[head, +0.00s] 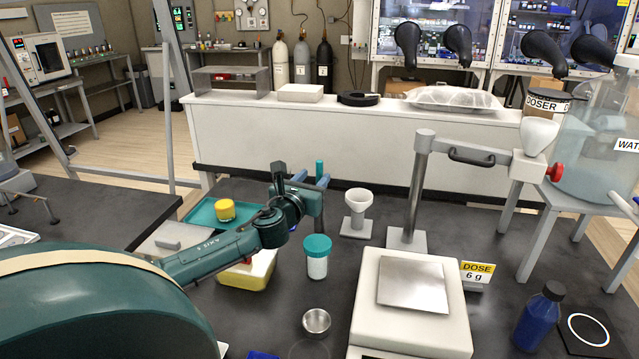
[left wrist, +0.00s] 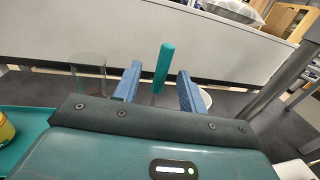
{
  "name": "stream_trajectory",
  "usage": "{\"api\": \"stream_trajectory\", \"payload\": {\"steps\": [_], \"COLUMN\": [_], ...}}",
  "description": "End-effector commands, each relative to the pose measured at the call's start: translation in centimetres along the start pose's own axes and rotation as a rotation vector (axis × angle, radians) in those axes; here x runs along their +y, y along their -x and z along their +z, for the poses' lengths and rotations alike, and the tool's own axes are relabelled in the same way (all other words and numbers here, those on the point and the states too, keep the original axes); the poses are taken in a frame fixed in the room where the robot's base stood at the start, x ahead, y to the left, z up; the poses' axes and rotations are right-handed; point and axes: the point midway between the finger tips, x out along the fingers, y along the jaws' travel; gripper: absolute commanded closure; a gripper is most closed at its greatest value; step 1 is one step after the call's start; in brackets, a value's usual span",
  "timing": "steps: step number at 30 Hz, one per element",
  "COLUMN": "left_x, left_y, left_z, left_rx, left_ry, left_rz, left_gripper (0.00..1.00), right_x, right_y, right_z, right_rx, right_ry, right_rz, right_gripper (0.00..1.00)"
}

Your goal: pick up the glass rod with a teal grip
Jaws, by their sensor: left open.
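The glass rod's teal grip (head: 319,168) stands upright just beyond my left gripper in the head view. In the left wrist view the teal grip (left wrist: 163,68) shows as a slightly tilted cylinder between the two blue fingers, with gaps on both sides. My left gripper (head: 311,182) is open and empty, reaching over the dark bench; its fingers (left wrist: 160,72) also show in the left wrist view. The glass part of the rod is hidden or too faint to make out. My right gripper is not in view.
A clear glass vessel (left wrist: 88,75) stands left of the fingers. A white funnel stand (head: 357,226), a teal-lidded jar (head: 317,260), a metal cup (head: 316,321) and a scale (head: 378,310) are nearby. A teal tray (head: 200,216) lies left. A white counter (head: 340,140) stands behind.

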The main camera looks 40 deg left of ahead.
Motion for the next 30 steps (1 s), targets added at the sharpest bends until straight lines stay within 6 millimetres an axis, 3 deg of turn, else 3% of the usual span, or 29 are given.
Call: {"api": "stream_trajectory", "payload": {"steps": [5,15,24,30], "left_x": [-0.1,-0.3,-0.4,-0.4], "left_y": [-0.9,-5.0,-5.5,-5.5], "left_z": [0.1,0.2,0.1,0.1], "left_rx": [0.000,0.000,0.001,0.001], "left_ry": [0.002,0.002,0.000,0.000], "left_rz": [0.001,0.001,-0.001,-0.001], "left_gripper": [0.58,0.58,0.58,0.73], "right_x": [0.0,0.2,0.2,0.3], "right_y": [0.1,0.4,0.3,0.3], "right_z": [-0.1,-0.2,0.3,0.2], "right_rx": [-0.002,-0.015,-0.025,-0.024], "right_ry": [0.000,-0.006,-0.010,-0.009], "right_rz": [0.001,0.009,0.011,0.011], "right_gripper": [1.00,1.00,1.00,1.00]}}
